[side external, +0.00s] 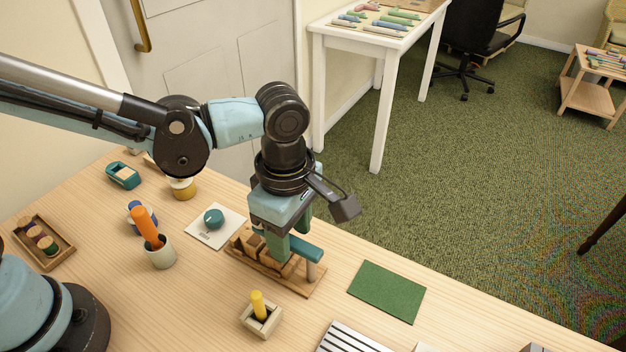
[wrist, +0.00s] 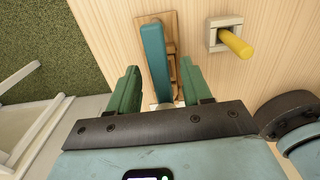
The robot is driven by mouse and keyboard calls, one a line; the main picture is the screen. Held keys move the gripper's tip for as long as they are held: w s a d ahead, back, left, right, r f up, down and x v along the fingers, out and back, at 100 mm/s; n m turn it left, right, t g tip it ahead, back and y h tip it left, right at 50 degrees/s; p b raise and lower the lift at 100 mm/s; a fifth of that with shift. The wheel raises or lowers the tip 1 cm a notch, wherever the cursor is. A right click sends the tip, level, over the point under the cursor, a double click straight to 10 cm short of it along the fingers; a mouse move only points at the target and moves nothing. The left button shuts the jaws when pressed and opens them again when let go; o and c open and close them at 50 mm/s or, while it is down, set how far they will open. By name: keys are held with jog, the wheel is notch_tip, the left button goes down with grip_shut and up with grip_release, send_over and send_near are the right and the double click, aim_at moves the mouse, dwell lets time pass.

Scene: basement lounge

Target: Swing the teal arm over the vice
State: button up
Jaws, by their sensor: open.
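The teal arm (side external: 306,249) is a flat bar on a pale post at the right end of a wooden base board (side external: 301,288). Brown wooden blocks on this board (side external: 250,244), apparently the vice, are partly hidden behind my gripper (side external: 284,246). My gripper points down over the board with its green fingers apart. In the wrist view, the teal arm (wrist: 154,62) runs lengthwise between the two open fingers of my gripper (wrist: 160,72), with a visible gap on each side. Whether a finger touches it lower down is hidden. Brown block parts (wrist: 172,64) show beside it.
A cream block with a yellow peg (side external: 258,304) stands in front of the board. A green mat (side external: 387,291) lies to its right and a white plate with a teal knob (side external: 214,219) to its left. A cup with an orange handle (side external: 160,252) stands further left.

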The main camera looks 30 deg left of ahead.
aim_at(291, 240)
notch_tip(291, 240, up, 12)
dwell(0.7)
jog(key=a+f+m+t, duration=0.2)
jog(key=a+m+t, duration=0.1)
jog(key=a+m, duration=0.6)
jog(key=a+f+m+t, duration=0.3)
jog(key=a+m, duration=0.6)
jog(key=a, duration=0.4)
jog(key=shift+s+a+f+t, duration=0.3)
jog(key=shift+a+f+t, duration=0.1)
jog(key=shift+t, duration=0.2)
